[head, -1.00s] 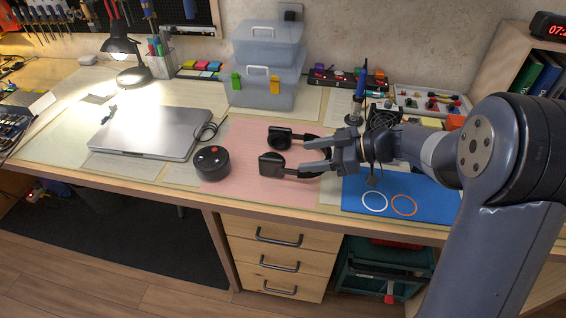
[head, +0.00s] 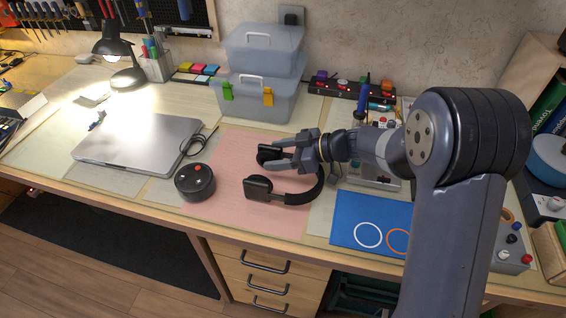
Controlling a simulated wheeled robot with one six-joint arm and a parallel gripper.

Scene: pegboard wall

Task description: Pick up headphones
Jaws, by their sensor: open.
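The black headphones (head: 302,195) lie on the pink mat (head: 225,203) in the head view. One ear cup (head: 257,187) is toward the front and the other (head: 268,152) toward the back, with the band curving round on the right. My gripper (head: 272,155) is open, its fingers pointing left over the rear ear cup and partly covering it. I cannot tell whether the fingers touch the headphones.
A round black device (head: 195,182) with a red button stands left of the mat. A closed laptop (head: 138,142) lies further left. Stacked plastic boxes (head: 255,95) stand behind. A blue mat (head: 345,215) with two rings lies to the right.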

